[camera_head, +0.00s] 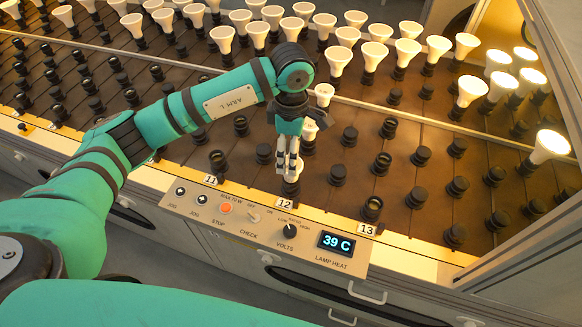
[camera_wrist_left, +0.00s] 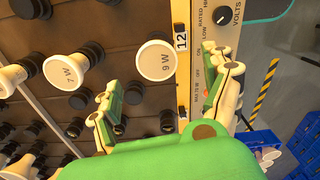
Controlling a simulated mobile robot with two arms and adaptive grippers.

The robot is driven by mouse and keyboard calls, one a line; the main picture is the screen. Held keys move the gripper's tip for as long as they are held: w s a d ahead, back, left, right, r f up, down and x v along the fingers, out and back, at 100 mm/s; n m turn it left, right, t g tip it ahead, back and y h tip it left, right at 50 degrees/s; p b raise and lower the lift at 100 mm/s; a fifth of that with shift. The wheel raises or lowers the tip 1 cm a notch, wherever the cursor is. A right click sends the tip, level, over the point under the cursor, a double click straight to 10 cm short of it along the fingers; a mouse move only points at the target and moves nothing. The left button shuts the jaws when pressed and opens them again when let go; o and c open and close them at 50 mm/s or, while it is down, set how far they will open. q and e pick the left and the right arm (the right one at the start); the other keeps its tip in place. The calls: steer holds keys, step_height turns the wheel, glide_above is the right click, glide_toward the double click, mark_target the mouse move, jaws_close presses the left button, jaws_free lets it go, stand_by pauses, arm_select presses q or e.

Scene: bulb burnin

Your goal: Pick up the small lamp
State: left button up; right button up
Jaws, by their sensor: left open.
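My left gripper (camera_head: 288,168) points down over the front of the row labelled 12, with its fingers apart and empty. A white round-faced lamp (camera_head: 291,187) stands in the front socket below the fingers, partly hidden by them. In the left wrist view its marked face (camera_wrist_left: 155,60) shows between the open fingers (camera_wrist_left: 162,82), and I see no contact. Behind it in the row are a lamp (camera_head: 310,130) and a small-looking lamp (camera_head: 323,91). The wrist view also shows a lamp marked 7 W (camera_wrist_left: 68,72). I cannot tell which is the small lamp. My right gripper is not in view.
A control panel (camera_head: 270,225) with knobs and a 39 C display (camera_head: 337,242) runs along the front edge. Empty black sockets (camera_head: 382,163) stand on both sides. Many white lamps (camera_head: 376,53) fill the back, some lit at right (camera_head: 549,146). Blue crates (camera_wrist_left: 258,148) stand beyond the bench.

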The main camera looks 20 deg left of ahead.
mark_target(290, 179)
arm_select(q)
steer(key=shift+f, duration=0.9)
steer(key=shift+f+p, duration=0.35)
steer(key=shift+f, duration=0.3)
steer(key=f, duration=0.4)
steer(key=shift+w+a+p, duration=0.1)
steer(key=shift+w+p, duration=0.15)
steer(key=shift+p, duration=0.15)
steer(key=shift+c, duration=0.2)
steer(key=c, duration=1.1)
steer(key=shift+c, duration=0.6)
steer(key=shift+r, duration=0.1)
